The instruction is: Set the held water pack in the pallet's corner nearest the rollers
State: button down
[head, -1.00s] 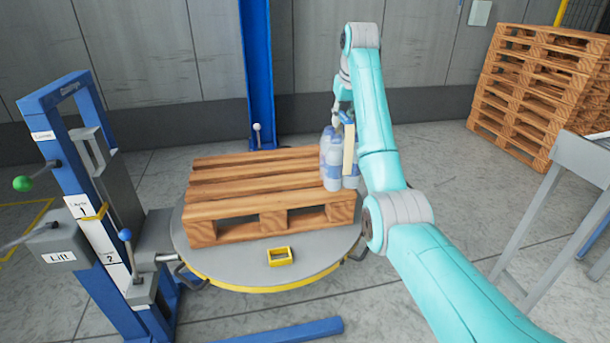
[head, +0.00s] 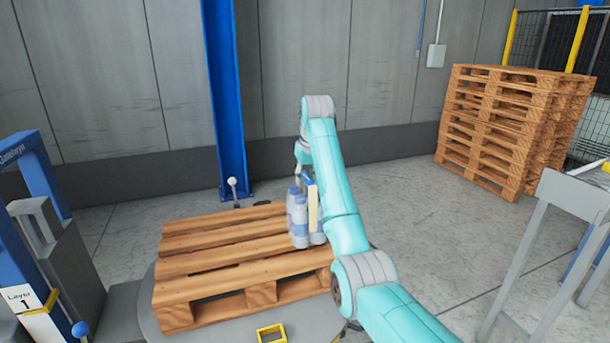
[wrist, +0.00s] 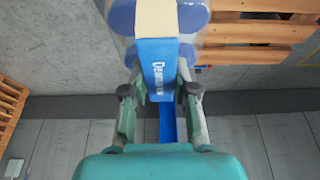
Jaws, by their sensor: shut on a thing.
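The water pack (head: 297,222) is a cluster of clear-blue bottles with a blue and cream carrier strip, upright at the pallet's right edge in the head view. I cannot tell whether it touches the boards. The wooden pallet (head: 205,268) is otherwise bare and sits on a round grey turntable (head: 228,333). My gripper (wrist: 159,82) is shut on the pack's blue-and-cream strip in the wrist view, with bottles showing on both sides. In the head view my arm partly hides the pack and the pallet's right side.
A grey roller-conveyor frame (head: 570,195) stands at the right. A stack of pallets (head: 495,130) is at the back right. A blue post (head: 224,100) rises behind the pallet, and a lift column (head: 30,230) stands at the left. Floor between pallet and stack is clear.

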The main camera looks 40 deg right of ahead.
aim_at(306, 189)
jog(key=shift+f, duration=2.15)
jog(key=c, duration=0.9)
grip_release()
jog(key=shift+f, duration=0.15)
